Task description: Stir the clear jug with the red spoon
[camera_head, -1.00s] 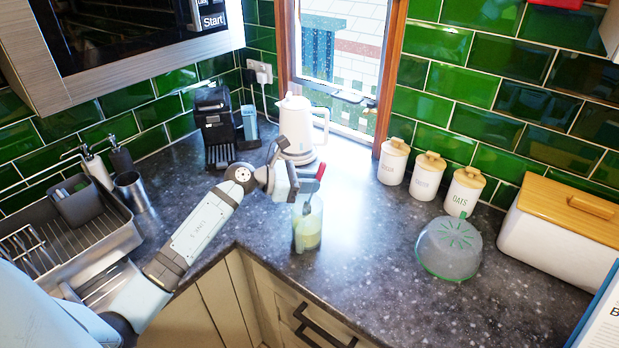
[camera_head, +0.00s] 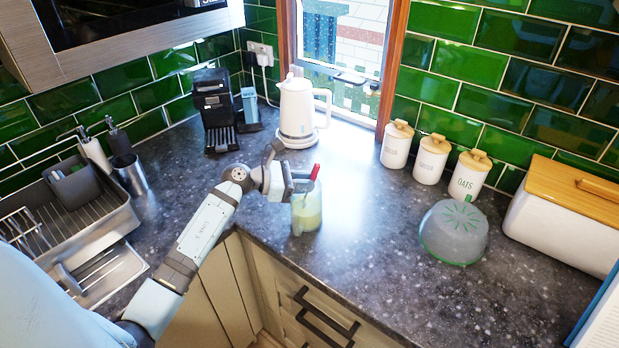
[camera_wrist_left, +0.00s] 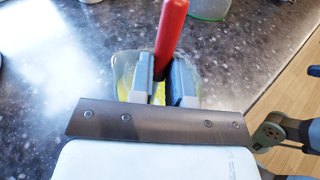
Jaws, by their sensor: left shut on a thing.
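The clear jug (camera_head: 307,213) stands on the dark worktop near its front edge and holds a pale yellow-green liquid. The red spoon (camera_head: 315,172) stands tilted in the jug, its handle up and its lower end inside. My left gripper (camera_head: 303,186) is at the jug's rim, shut on the red spoon's handle. In the left wrist view the red handle (camera_wrist_left: 171,35) runs between the two blue-grey fingers, and the jug (camera_wrist_left: 125,65) shows behind them. The spoon's bowl is hidden. My right gripper is not in view.
A white kettle (camera_head: 296,108) and a black coffee machine (camera_head: 213,105) stand behind the jug. White canisters (camera_head: 430,158), a domed cover (camera_head: 454,232) and a bread bin (camera_head: 560,225) stand to the right. A dish rack (camera_head: 105,218) is at left. Worktop right of the jug is clear.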

